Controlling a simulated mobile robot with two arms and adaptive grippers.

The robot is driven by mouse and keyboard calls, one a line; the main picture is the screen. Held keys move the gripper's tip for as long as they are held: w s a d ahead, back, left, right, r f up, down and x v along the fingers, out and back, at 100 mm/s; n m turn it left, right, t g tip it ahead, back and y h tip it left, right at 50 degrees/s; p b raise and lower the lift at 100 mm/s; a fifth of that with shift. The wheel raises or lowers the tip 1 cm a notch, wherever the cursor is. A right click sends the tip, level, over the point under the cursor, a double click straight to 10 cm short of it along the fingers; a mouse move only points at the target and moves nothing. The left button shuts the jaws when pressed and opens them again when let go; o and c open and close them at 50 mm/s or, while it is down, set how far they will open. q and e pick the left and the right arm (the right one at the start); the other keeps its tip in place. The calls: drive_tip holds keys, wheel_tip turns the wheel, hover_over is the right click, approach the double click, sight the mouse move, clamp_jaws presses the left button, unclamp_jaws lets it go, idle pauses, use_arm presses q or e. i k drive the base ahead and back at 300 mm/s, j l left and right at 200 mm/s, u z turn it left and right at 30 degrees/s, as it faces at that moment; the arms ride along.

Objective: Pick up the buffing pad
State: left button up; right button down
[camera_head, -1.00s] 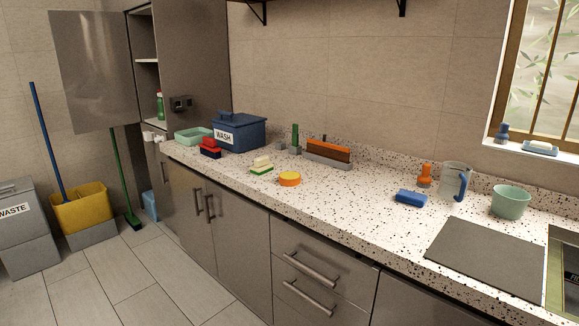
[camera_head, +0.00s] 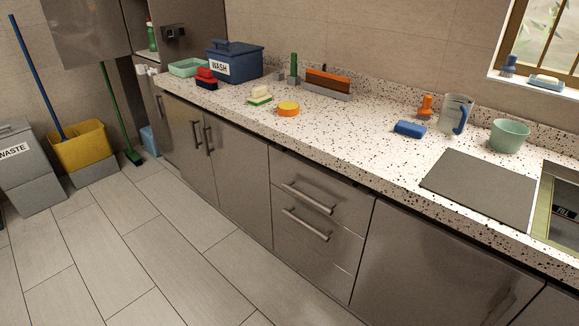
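A round pad (camera_head: 288,109), orange on the side and yellow on top, lies flat on the speckled counter (camera_head: 340,130) near its front edge; it looks like the buffing pad. A green, white and yellow sponge stack (camera_head: 260,95) lies to its left, apart from it. A blue sponge or brush block (camera_head: 409,129) lies farther right on the counter. Neither of my grippers shows in the head view.
A blue WASH bin (camera_head: 234,64), a green tray (camera_head: 188,67) and a red and navy block (camera_head: 206,78) stand at the left. An orange-brown brush (camera_head: 328,84) lies behind the pad. A jug (camera_head: 455,114), bowl (camera_head: 509,135) and grey board (camera_head: 480,188) are right.

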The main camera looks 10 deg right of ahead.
sight(259, 96)
drive_tip(key=i+j+z, duration=0.1)
drive_tip(key=z, duration=0.25)
drive_tip(key=i+j+z, duration=0.15)
drive_tip(key=z, duration=0.2)
drive_tip(key=i+j+z, duration=0.15)
drive_tip(key=z, duration=0.2)
